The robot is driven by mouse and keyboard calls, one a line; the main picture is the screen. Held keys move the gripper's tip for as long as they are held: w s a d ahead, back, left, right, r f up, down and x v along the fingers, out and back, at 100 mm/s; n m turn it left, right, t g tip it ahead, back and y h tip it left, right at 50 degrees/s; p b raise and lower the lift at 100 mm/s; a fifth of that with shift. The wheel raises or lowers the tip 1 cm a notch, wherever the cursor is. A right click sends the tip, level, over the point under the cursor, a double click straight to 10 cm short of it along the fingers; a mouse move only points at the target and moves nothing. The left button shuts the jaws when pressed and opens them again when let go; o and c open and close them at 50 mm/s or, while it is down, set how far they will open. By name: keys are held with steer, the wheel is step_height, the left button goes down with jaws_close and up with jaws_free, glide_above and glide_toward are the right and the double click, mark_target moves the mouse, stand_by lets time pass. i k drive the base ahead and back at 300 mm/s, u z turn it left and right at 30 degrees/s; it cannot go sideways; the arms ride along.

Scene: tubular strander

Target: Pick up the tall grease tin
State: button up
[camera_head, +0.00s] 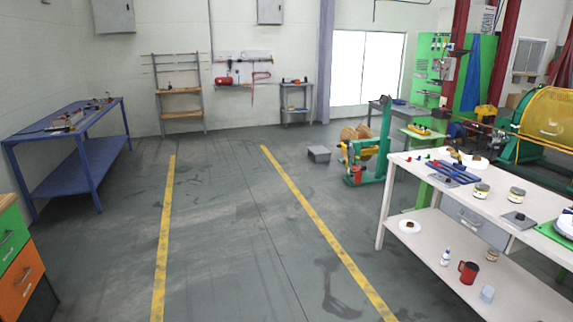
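Two small tins with pale labels stand on the top of the white workbench (420,178) at the right. One tin (481,191) stands nearer the middle of the top, and the other tin (516,195) stands to its right. A third similar tin (492,256) is on the lower shelf, partly under the drawer. They are too small here to tell which is the tall grease tin. My gripper is not in view.
The bench's lower shelf also holds a white bottle (446,257), a red mug (468,271) and a pale cup (487,293). A blue table (80,165) stands at the left. The floor between the yellow lines is clear. A grey box (319,154) lies farther back.

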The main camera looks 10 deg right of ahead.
mark_target(517, 196)
steer(key=u, duration=0.05)
steer(key=i, duration=2.3)
steer(key=z, duration=1)
steer(key=i, duration=0.6)
steer(key=z, duration=0.75)
steer(key=i, duration=0.8)
steer(key=z, duration=0.4)
